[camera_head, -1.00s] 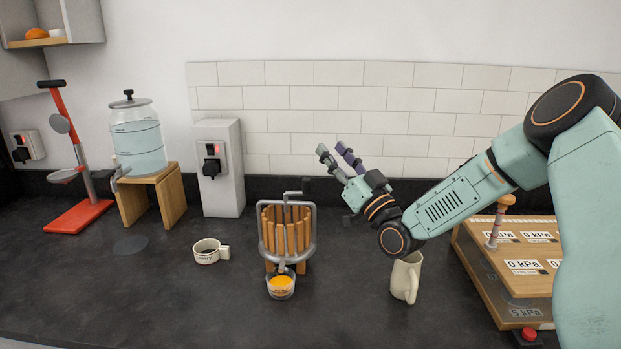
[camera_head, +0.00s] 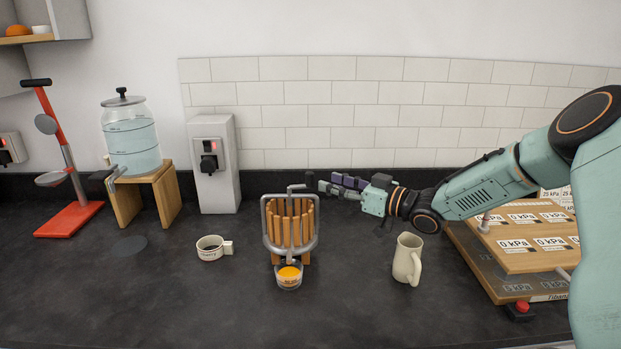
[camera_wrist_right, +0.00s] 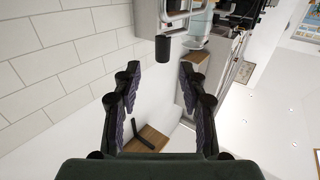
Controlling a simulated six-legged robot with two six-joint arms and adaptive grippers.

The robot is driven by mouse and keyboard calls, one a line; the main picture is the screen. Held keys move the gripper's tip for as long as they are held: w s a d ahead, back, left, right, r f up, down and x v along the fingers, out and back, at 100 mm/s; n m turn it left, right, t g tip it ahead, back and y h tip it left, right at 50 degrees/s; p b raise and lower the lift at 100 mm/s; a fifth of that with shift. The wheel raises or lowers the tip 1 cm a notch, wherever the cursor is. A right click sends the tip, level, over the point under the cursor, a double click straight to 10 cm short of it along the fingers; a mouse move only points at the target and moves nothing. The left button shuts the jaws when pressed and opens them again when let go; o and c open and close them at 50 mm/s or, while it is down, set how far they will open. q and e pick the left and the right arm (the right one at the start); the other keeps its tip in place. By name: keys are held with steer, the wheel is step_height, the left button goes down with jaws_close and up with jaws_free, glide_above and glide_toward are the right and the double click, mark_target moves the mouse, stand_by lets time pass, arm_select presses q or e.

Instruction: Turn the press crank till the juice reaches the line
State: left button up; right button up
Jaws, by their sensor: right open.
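The juice press (camera_head: 291,222) has upright wooden slats in a grey metal frame and stands mid-counter. My right gripper (camera_head: 326,186) is open and empty, just right of the crank grip, fingers pointing left. In the right wrist view a black cylinder (camera_wrist_right: 162,48), apparently the crank grip, shows ahead between the open fingers (camera_wrist_right: 158,82). My left gripper is not in view.
A white mug (camera_head: 210,248) stands left of the press, and a cream jug (camera_head: 407,260) stands right of it. A water dispenser (camera_head: 131,140) on a wooden stand and a red lever press (camera_head: 68,218) are at left. A wooden panelled rig (camera_head: 520,262) is at right.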

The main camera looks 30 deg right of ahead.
mark_target(310, 173)
steer(key=x, duration=0.2)
steer(key=b+x, duration=0.1)
steer(key=x, duration=0.3)
steer(key=shift+s+a+b, duration=0.1)
steer(key=shift+a+b, duration=0.2)
steer(key=shift+b, duration=0.05)
steer(key=shift+w+d, duration=0.15)
steer(key=shift+w, duration=0.45)
steer(key=shift+a+r, duration=0.2)
steer(key=shift+a, duration=0.25)
steer(key=shift+d+f, duration=0.15)
steer(key=shift+d, duration=0.15)
steer(key=c, duration=0.4)
steer(key=shift+a, duration=0.15)
jaws_close()
